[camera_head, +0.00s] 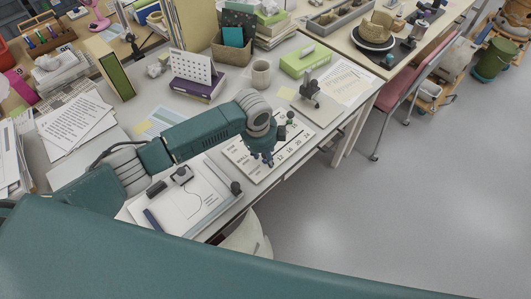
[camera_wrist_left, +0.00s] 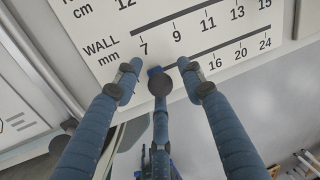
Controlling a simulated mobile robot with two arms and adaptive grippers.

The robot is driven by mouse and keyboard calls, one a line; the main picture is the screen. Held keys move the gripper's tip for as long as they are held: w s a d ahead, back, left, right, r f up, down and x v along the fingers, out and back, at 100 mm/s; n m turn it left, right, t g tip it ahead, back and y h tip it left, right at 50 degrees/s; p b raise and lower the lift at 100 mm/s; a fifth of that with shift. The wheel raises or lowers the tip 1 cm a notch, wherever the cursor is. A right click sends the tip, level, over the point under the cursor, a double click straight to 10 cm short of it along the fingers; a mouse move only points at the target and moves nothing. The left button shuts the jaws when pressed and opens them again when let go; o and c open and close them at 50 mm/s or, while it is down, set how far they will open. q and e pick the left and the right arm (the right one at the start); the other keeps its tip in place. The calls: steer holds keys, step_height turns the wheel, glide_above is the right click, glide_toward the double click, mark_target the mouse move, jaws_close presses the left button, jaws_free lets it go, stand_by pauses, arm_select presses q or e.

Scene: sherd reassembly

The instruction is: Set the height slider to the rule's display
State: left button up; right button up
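The white rule board (camera_head: 262,172) lies near the front edge of the desk in the head view. In the left wrist view, the board (camera_wrist_left: 225,28) shows printed scales, including a WALL mm row with 7 to 15 and a row with 16, 20, 24. My left gripper (camera_head: 264,158) points down over the board. In the left wrist view, its three blue fingers (camera_wrist_left: 158,70) have their tips apart, just below the 7 and 9 marks. I see nothing held between them. The height slider cannot be made out; the fingers cover part of the lower scale. My right gripper is not in view.
A notepad with a drawn outline (camera_head: 190,208) lies left of the board. A grey stand (camera_head: 310,92) is at the right. Open floor lies beyond the desk's right edge.

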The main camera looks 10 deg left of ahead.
arm_select(q)
steer(key=shift+a, duration=0.1)
steer(key=c, duration=0.9)
jaws_close()
steer(key=w+d+b, duration=0.2)
steer(key=w, duration=0.1)
steer(key=shift+w+d+f, duration=0.1)
steer(key=shift+w+d, duration=0.05)
steer(key=shift+w, duration=0.1)
steer(key=shift+w+d, duration=0.15)
steer(key=shift+w, duration=0.15)
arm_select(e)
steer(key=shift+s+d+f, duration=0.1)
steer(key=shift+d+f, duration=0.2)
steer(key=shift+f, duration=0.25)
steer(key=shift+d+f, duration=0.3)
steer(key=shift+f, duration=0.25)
arm_select(q)
steer(key=shift+r, duration=0.2)
steer(key=o, duration=0.8)
jaws_free()
steer(key=shift+s, duration=0.1)
steer(key=shift+o, duration=0.5)
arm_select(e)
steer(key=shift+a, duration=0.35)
arm_select(q)
steer(key=shift+f, duration=0.1)
